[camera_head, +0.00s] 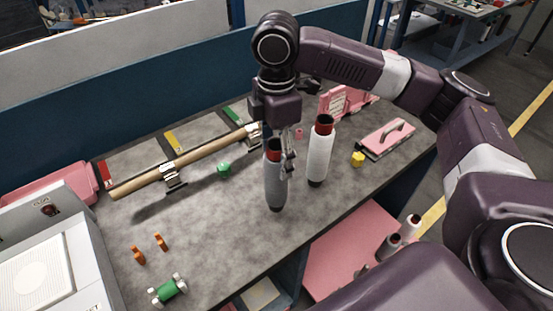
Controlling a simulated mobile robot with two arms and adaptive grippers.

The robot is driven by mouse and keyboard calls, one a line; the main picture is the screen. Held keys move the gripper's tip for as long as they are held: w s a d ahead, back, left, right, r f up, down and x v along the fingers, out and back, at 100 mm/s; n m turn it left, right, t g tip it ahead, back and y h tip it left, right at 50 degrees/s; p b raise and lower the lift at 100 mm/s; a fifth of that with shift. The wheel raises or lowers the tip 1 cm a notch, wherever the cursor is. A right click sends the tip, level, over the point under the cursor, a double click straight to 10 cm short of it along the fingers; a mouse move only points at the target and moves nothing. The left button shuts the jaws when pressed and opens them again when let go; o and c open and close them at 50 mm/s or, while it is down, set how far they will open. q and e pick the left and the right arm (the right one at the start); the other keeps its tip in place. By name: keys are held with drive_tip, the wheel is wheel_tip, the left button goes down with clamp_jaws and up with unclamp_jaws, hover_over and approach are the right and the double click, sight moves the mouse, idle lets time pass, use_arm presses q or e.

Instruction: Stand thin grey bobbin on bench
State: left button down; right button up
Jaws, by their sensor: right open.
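A thin grey bobbin (274,188) with a dark and red top stands upright on the bench (230,225), near its middle. My right gripper (288,160) comes down from above and is open, with its fingers at the bobbin's upper right side. Whether they touch it cannot be told. A thicker, pale bobbin (320,158) with a red top stands upright just to the right. My left gripper is not in view.
A wooden roller (190,162) on brackets lies behind left. A green piece (223,170), a yellow piece (357,159) and a pink trowel-like tool (387,138) lie on the bench. More bobbins (410,227) stand on a lower pink surface.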

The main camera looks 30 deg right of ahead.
wheel_tip(320, 180, up, 10)
idle(0.3)
drive_tip(key=shift+f, duration=0.1)
idle(0.3)
